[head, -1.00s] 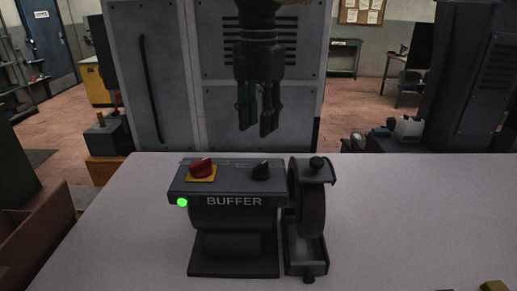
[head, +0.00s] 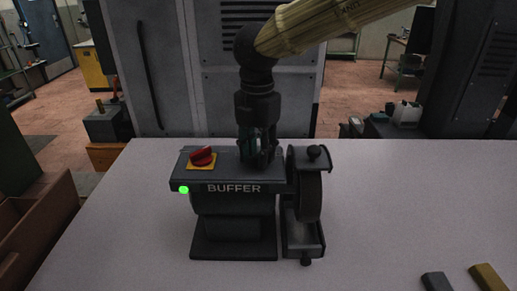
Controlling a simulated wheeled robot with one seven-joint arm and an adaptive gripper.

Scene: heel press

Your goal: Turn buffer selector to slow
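The buffer machine (head: 235,200) stands on the bench, with a green light (head: 183,189) lit at its left front. A red switch (head: 202,155) on a yellow plate sits on the left of its top. My gripper (head: 257,162) points straight down over the right part of the top, where the black selector knob is. The fingers and the arm hide the knob and its markings. I cannot tell whether the fingers touch or grip the knob.
The buffing wheel (head: 308,195) with its guard stands just right of my gripper. A dark block (head: 437,282) and a tan block (head: 489,278) lie at the front right of the bench (head: 400,200). A grey cabinet (head: 170,70) stands behind.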

